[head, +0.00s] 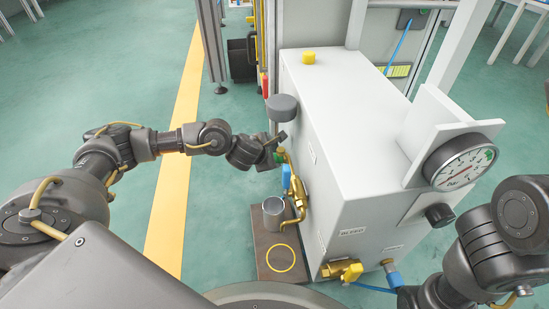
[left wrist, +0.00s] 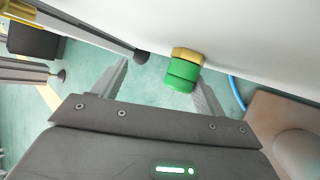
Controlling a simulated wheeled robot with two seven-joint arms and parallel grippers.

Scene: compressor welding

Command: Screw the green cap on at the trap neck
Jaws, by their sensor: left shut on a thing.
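The green cap (head: 280,155) is at the upper end of the brass trap neck (head: 291,170), on the left side of the grey cabinet. In the left wrist view the green cap (left wrist: 181,78) sits in line with the brass collar (left wrist: 187,54), and no gap shows between them. My left gripper (head: 275,157) is at the cap and shut on it; its fingers (left wrist: 158,88) show on either side, the right one close to the cap. How far the cap is threaded cannot be seen. My right arm enters at lower right; its fingers are not visible.
The grey cabinet (head: 340,110) carries a pressure gauge (head: 460,164). A metal cup (head: 273,213) stands on a brown board (head: 262,240) with a yellow ring, below the brass pipe. A dark round knob (head: 281,107) is close above my left gripper.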

